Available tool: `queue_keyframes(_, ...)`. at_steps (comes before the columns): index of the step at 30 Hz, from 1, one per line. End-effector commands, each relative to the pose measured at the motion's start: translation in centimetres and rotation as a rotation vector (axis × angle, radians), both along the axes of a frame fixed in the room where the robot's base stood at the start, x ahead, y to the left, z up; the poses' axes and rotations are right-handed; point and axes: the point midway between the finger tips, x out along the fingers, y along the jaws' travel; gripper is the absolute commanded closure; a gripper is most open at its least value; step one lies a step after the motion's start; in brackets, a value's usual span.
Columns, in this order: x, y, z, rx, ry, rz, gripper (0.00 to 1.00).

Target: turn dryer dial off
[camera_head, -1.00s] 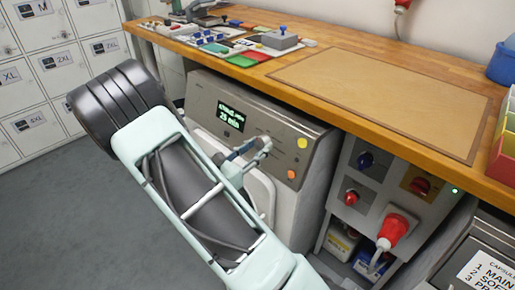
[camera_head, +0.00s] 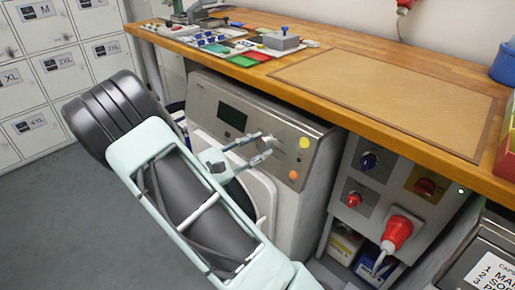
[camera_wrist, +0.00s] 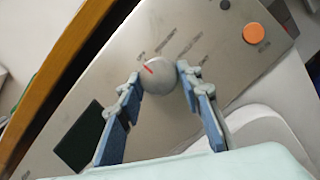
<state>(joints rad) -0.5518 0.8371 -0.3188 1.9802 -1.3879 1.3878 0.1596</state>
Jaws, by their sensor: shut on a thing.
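The dryer's grey metal control panel (camera_head: 215,95) is below the counter in the head view. Its display (camera_head: 232,117) is dark; it is dark in the wrist view too (camera_wrist: 80,149). The round grey dial (camera_wrist: 158,77) with a red mark is in the middle of the wrist view, among small printed labels. My gripper (camera_head: 268,146) is at the panel, with its two blue-grey fingers on either side of the dial and shut on it. The red mark lies near the upper left of the dial's face. In the head view the fingers largely hide the dial.
A yellow button (camera_head: 304,143) and an orange button (camera_head: 293,175) are on the panel right of my gripper. The wooden counter (camera_head: 330,45) overhangs the panel. A socket box with a red plug (camera_head: 397,233) stands at the right. Grey lockers (camera_head: 60,65) are at the left.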

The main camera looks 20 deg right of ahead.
Motion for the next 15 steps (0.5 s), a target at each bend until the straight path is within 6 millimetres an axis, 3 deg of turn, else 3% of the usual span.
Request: queue_keyframes(15,0.03,0.05,-0.05,0.016,-0.036,-0.012,0.91)
